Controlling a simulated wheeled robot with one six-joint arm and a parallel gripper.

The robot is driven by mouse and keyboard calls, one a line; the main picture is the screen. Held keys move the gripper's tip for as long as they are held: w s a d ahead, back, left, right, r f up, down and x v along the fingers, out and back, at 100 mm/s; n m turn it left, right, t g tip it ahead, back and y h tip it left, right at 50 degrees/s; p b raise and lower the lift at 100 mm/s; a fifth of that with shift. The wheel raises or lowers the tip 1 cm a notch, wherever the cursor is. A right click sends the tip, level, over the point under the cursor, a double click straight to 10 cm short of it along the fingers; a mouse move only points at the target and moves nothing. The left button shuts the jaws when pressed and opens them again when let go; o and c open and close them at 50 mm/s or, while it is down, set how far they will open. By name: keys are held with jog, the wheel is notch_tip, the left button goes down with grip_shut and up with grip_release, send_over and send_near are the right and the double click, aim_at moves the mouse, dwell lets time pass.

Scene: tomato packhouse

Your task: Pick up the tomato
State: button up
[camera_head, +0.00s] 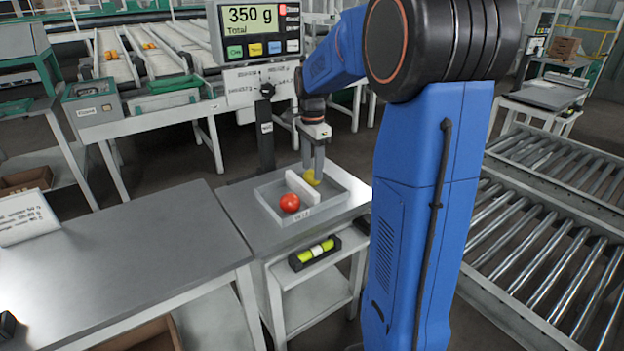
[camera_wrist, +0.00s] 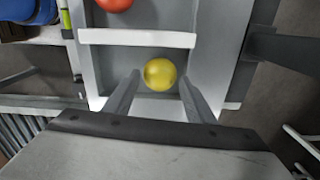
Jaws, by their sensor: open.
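A red tomato (camera_head: 290,203) sits in the near-left compartment of a grey divided tray (camera_head: 271,213). Part of it also shows at the top of the wrist view (camera_wrist: 114,4). A yellow tomato (camera_wrist: 160,74) lies in the other compartment, across a white divider (camera_wrist: 137,38); it also shows in the head view (camera_head: 311,177). My gripper (camera_wrist: 158,88) is open above the yellow tomato's compartment. Its two fingers point down, one on each side of the yellow tomato in the wrist view. I cannot tell whether they touch it.
A scale display (camera_head: 256,32) reading 350 g stands on a post behind the tray. A spirit level (camera_head: 314,252) lies in front of the tray.

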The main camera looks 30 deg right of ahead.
jog(key=shift+f, duration=1.25)
jog(key=shift+c, duration=0.5)
jog(key=shift+c, duration=1.4)
jog(key=shift+r, duration=0.15)
notch_tip(320, 180, up, 10)
jog(key=shift+f, duration=0.1)
